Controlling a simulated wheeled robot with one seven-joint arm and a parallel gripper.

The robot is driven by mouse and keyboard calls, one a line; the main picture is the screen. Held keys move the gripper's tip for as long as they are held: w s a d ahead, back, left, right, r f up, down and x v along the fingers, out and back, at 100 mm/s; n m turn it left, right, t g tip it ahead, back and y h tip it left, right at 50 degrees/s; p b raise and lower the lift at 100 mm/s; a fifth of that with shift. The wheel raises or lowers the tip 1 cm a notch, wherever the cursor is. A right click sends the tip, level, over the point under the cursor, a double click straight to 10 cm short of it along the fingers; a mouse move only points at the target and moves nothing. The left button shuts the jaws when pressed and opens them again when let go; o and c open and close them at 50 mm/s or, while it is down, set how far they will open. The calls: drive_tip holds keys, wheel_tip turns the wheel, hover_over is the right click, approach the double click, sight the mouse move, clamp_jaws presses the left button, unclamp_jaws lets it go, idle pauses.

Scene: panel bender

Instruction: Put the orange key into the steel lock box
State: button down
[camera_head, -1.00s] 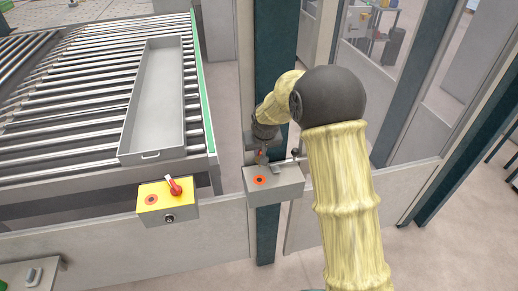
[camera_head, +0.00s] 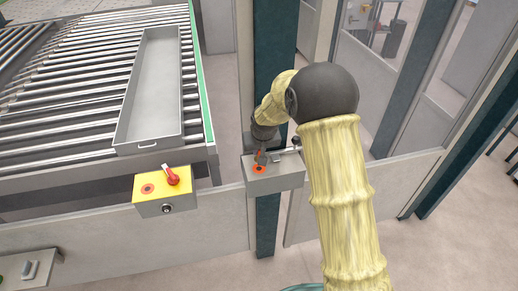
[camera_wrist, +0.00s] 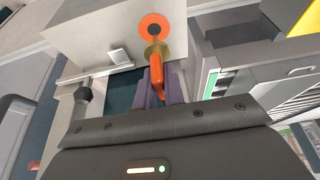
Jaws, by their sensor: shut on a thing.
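The orange key (camera_wrist: 157,76) is between the fingers of my gripper (camera_wrist: 160,88), and its tip points toward the orange ring on the steel lock box (camera_wrist: 95,30). In the wrist view the key overlaps the lower edge of the ring; I cannot tell whether it touches. In the head view my gripper (camera_head: 261,156) is just above the lock box (camera_head: 275,182), with the orange-ringed keyhole (camera_head: 259,169) right below it. The key shows there only as a small red-orange sliver.
A yellow box with a red switch (camera_head: 172,176) is mounted on the low fence to the left. A long grey tray (camera_head: 156,90) lies on the roller conveyor (camera_head: 60,110). A dark green post (camera_head: 274,60) stands behind the lock box. A latch bar with a dark knob (camera_wrist: 83,93) sticks out beside the box.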

sight(273, 173)
idle(0.3)
drive_tip(key=shift+d, duration=0.15)
drive_tip(key=shift+s+a+f+b, duration=0.15)
drive_tip(key=shift+a+f+b, duration=0.1)
drive_tip(key=shift+f+b, duration=0.15)
drive_tip(key=shift+d+f+b, duration=0.1)
drive_tip(key=shift+f+b, duration=0.35)
drive_tip(key=shift+f, duration=0.1)
drive_tip(key=shift+f, duration=0.2)
drive_tip(key=shift+f+b, duration=0.35)
drive_tip(key=shift+b, duration=0.05)
drive_tip(key=shift+f+b, duration=0.3)
drive_tip(key=shift+f, duration=0.05)
drive_tip(key=shift+f, duration=0.35)
